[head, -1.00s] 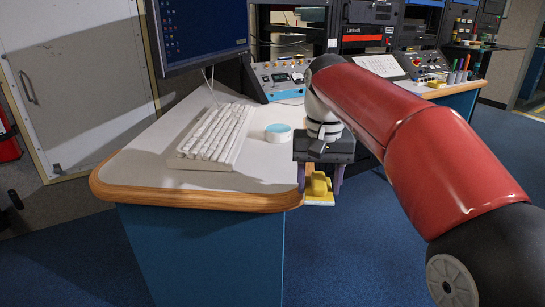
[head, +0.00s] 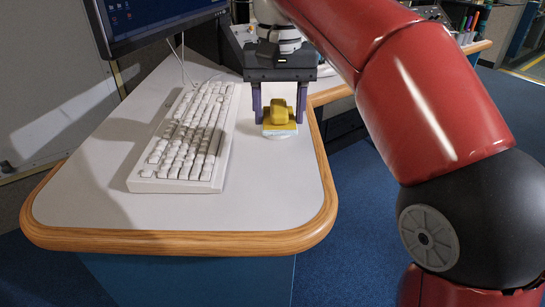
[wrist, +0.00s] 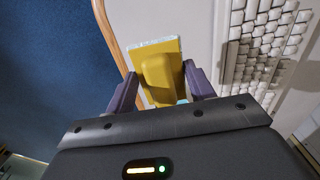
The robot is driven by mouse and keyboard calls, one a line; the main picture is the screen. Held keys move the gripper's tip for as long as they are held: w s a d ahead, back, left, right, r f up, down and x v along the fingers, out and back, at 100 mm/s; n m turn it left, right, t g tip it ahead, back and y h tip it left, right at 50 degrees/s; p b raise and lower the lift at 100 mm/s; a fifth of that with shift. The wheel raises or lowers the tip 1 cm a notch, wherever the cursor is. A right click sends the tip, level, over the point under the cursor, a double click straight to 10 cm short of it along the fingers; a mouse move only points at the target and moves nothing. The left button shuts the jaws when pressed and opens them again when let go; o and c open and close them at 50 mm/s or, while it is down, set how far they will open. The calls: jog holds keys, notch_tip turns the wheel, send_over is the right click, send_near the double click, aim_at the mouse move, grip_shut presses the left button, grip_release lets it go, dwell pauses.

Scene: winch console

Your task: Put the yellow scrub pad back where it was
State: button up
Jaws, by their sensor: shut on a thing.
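The yellow scrub pad (head: 282,112) has a raised yellow grip block on top and a pale underside. My gripper (head: 280,118) is shut on this block, one purple finger on each side. In the head view the pad is over the right part of the white desk top, right of the keyboard; I cannot tell whether it touches the desk. In the wrist view the pad (wrist: 170,58) stands out between the fingers, with a pale rough edge. A bit of light blue (wrist: 182,101) shows beside it, mostly hidden.
A white keyboard (head: 187,140) lies left of the pad, close to my gripper. A monitor (head: 150,20) stands at the back left. The desk has a rounded wooden edge (head: 180,240). Its front and right front are clear. Pens (head: 470,22) stand at the far right.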

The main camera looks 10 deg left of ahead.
jog(key=shift+s, duration=0.1)
jog(key=shift+f, duration=0.15)
jog(key=b, duration=0.2)
send_over(278, 169)
notch_tip(278, 169, down, 4)
jog(key=shift+f, duration=2.65)
jog(key=shift+f, duration=0.3)
jog(key=o, duration=0.9)
jog(key=shift+o, duration=0.2)
jog(key=shift+f+b, duration=0.1)
jog(key=shift+b, duration=0.7)
jog(key=r+p, duration=0.1)
jog(key=r, duration=0.1)
jog(key=r+p, duration=0.1)
jog(key=r, duration=0.2)
jog(key=r+p, duration=0.1)
jog(key=r, duration=0.2)
jog(key=shift+w+a+r, duration=0.1)
jog(key=shift+w+a, duration=0.15)
jog(key=shift+a, duration=0.1)
